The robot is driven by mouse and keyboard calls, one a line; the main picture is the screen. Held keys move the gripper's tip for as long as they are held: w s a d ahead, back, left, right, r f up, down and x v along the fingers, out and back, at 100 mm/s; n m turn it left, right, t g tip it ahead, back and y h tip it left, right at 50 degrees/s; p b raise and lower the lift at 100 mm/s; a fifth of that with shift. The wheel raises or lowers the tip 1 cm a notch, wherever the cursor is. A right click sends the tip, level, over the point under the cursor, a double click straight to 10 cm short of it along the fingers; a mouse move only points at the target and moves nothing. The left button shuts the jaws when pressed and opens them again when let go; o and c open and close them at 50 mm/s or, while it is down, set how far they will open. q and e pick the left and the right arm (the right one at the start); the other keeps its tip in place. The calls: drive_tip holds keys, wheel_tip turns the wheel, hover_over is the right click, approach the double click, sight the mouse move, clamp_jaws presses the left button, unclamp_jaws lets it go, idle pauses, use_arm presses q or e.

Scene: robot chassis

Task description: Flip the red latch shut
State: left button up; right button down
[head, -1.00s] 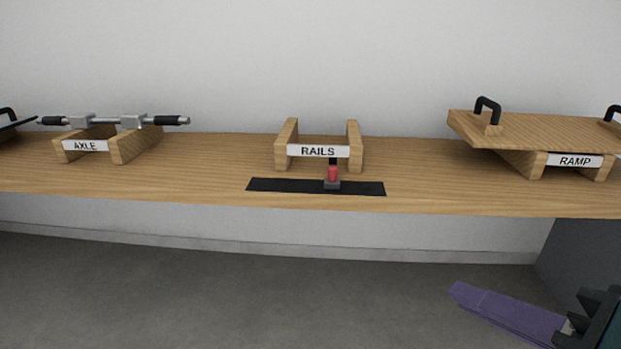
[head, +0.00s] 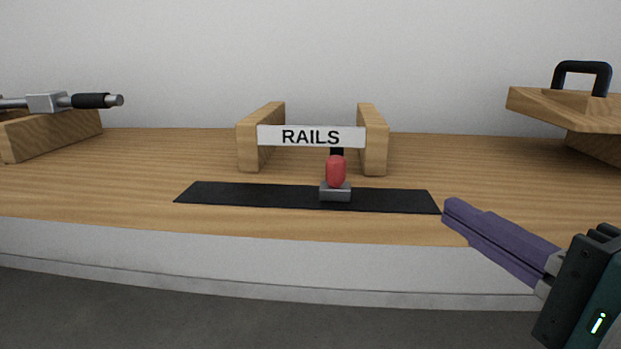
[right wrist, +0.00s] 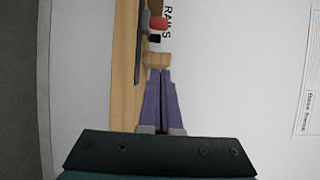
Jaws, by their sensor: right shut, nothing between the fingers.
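The red latch (head: 336,171) stands up from a small grey base (head: 335,192) on a black strip (head: 250,197), in front of the RAILS stand. A black piece shows just behind the top of the latch. In the right wrist view the red latch (right wrist: 159,23) is at the top, ahead of my fingertips. My right gripper (head: 450,208) has purple fingers, shut and empty, at the table's front edge to the right of the strip, apart from the latch. Its fingers also show together in the right wrist view (right wrist: 160,75). My left gripper is not in view.
The wooden RAILS stand (head: 372,145) is close behind the latch. An axle with black grips (head: 97,101) lies at the left. A wooden ramp board with a black handle (head: 582,72) is at the right. The tabletop (head: 460,170) between stand and ramp is clear.

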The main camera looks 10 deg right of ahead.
drive_tip(key=b, duration=0.5)
approach(336, 171)
drive_tip(key=w+d, duration=0.4)
drive_tip(key=w, duration=0.1)
drive_tip(key=shift+w+a+f+b, duration=0.15)
drive_tip(key=shift+w+a+b, duration=0.7)
drive_tip(key=shift+a, duration=0.25)
drive_tip(key=shift+w+a, duration=0.2)
drive_tip(key=shift+a, duration=0.3)
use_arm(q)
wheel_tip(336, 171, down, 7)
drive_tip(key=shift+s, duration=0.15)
